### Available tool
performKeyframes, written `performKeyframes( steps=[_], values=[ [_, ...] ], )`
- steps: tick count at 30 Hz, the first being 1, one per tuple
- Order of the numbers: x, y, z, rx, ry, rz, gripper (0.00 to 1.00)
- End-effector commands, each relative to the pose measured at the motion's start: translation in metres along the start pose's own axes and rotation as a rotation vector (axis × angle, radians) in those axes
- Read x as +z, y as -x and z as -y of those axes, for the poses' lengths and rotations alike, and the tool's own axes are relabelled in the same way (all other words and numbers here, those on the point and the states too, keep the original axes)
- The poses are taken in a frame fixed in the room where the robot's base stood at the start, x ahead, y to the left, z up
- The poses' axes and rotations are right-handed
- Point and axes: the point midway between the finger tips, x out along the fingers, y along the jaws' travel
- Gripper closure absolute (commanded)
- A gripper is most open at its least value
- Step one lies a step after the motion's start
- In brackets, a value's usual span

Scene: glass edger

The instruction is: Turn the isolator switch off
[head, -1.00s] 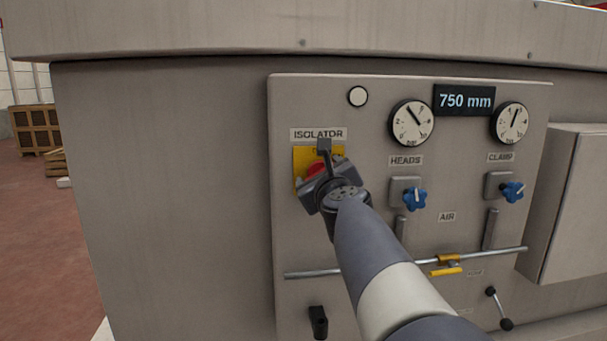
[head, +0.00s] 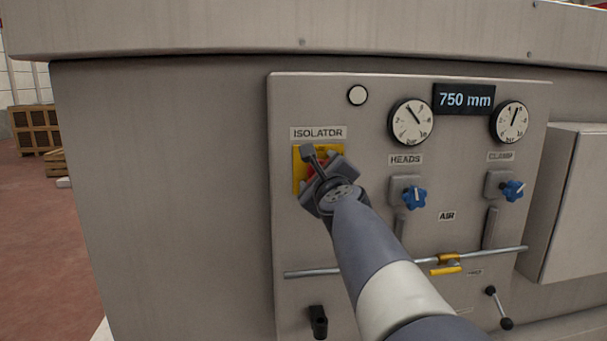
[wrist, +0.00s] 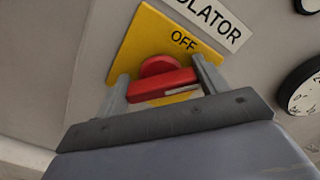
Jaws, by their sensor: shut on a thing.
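The isolator switch is a red rotary handle (wrist: 160,83) on a yellow plate (head: 298,165), under the ISOLATOR label (head: 318,133). My gripper (head: 317,180) is at the switch, its fingers on either side of the red handle and shut on it. In the wrist view the handle lies crosswise between the fingers, its pale mark towards the right finger. The word OFF (wrist: 183,40) shows on the plate above that end; the mark does not point straight at it. In the head view my gripper hides most of the handle and the plate's lower right.
To the right are two dial gauges (head: 411,121), a 750 mm display (head: 464,99) and blue knobs (head: 415,197). A horizontal rail (head: 400,263) with a yellow lever (head: 446,271) crosses below. A black handle (head: 318,321) sits low on the panel.

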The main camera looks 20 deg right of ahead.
Motion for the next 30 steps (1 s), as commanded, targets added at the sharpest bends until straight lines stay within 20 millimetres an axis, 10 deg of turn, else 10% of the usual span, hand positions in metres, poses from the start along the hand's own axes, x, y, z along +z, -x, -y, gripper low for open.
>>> performKeyframes(
  steps=[30],
  values=[
    [-0.0018,-0.0001,-0.0037,0.001,0.72,0.0,0.54]
  ],
)
